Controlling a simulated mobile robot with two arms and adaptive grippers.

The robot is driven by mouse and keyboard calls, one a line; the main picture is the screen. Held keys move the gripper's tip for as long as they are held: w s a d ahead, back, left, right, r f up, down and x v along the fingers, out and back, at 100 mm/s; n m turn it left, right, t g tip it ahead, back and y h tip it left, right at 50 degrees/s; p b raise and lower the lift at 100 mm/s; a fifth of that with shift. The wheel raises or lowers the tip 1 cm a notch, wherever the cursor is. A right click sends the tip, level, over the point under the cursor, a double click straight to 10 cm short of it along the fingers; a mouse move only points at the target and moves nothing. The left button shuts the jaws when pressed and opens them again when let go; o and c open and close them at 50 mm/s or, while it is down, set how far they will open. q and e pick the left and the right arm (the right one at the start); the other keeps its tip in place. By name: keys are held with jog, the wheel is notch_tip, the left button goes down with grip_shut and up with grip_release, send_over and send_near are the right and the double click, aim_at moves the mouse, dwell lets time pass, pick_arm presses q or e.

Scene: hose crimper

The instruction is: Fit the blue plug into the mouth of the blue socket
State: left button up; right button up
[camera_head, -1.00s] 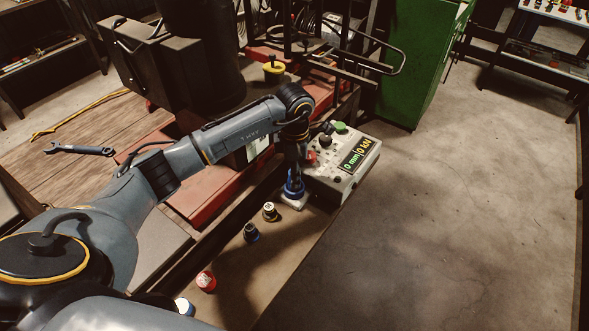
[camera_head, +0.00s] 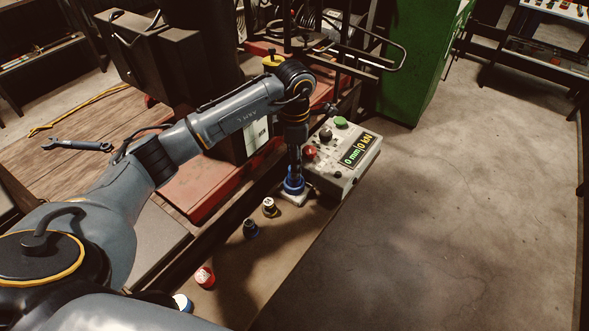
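The blue socket (camera_head: 293,187) stands on a small white base on the bench, at the left front corner of the control box. My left gripper (camera_head: 295,172) points straight down right above the socket. Its fingers are dark and small here, and I cannot tell whether they are open or shut. The blue plug cannot be made out clearly; the gripper and the socket rim overlap where it could be. My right gripper is not in view.
Several small caps stand in a row on the bench, including a yellowish one (camera_head: 269,208), a dark blue one (camera_head: 250,229) and a red one (camera_head: 204,277). A wrench (camera_head: 77,145) lies at the left.

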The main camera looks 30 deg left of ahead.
pick_arm(q)
notch_tip(320, 180, up, 8)
jog(key=shift+f+b, duration=0.15)
jog(key=shift+b, duration=0.95)
jog(key=shift+r, duration=0.45)
